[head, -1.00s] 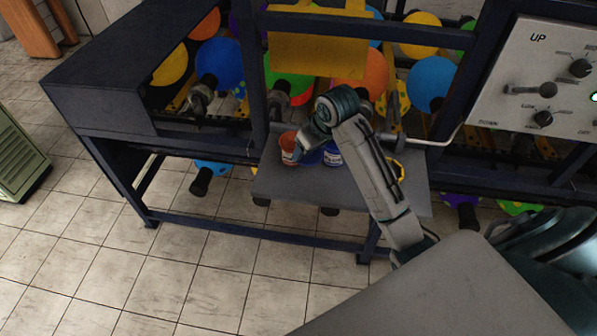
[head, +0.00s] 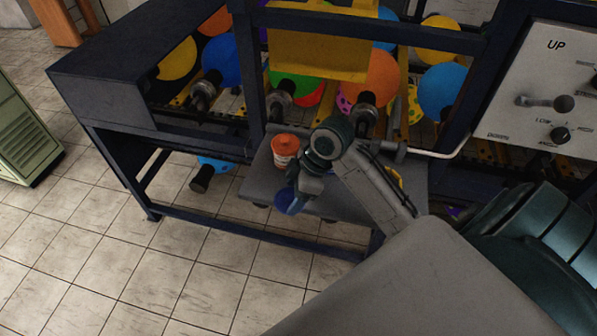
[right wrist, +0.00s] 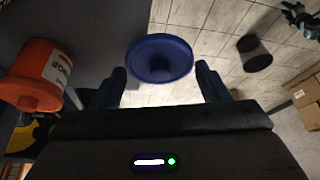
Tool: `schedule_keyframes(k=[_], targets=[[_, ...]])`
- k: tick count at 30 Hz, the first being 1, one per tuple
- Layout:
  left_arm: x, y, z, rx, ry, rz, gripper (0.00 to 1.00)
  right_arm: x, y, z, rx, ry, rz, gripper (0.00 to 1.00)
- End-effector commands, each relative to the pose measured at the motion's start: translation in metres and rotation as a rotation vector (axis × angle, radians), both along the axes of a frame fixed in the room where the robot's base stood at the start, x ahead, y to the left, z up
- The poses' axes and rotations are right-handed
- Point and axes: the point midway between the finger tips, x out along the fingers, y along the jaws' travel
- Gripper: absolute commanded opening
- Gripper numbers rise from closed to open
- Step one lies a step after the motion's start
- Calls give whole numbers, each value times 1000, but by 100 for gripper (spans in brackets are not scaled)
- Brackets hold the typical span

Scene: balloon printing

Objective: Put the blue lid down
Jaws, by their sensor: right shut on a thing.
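My right gripper (head: 298,192) is shut on the blue lid (head: 287,202) and holds it by the front left edge of the grey shelf (head: 330,208). In the right wrist view the round blue lid (right wrist: 160,58) sits between the two fingertips, with the tiled floor behind it. An orange-lidded can (head: 285,150) stands on the shelf behind the gripper; it also shows at the left of the right wrist view (right wrist: 38,75). My right arm hides the middle of the shelf. A dark gripper, apparently my left (right wrist: 300,18), shows small at the wrist view's top right; its jaws are unclear.
The dark blue machine frame (head: 140,70) with several coloured balloons (head: 370,75) rises behind the shelf. A control panel (head: 545,90) is at the right, with a pale rail below it. The shelf's front left is open to the tiled floor.

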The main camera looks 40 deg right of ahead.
Motion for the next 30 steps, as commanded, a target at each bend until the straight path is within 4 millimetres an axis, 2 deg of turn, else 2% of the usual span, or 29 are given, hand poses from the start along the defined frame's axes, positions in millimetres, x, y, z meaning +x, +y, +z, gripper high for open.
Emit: schedule_keyframes(k=[1, 3, 10, 16, 24, 30], targets=[[0, 0, -10, 0, 0, 0, 36, 11, -12, -6, -5, -2, -2, 48], [-1, 0, -18, 0, 1, 0, 36, 24, -24, -8, -4, -2, -3, 48], [-5, -5, -32, -6, 7, 2, 36, 51, -49, -9, 0, -2, -3, 48], [-7, -7, -40, -8, 9, 3, 36, 54, -52, -14, 1, 0, -2, 48], [-7, -7, -74, -7, 9, 3, 36, 53, -52, -43, 0, 0, -1, 48], [-7, -6, -75, -7, 9, 3, 36, 53, -52, -42, 0, 0, -1, 48]])
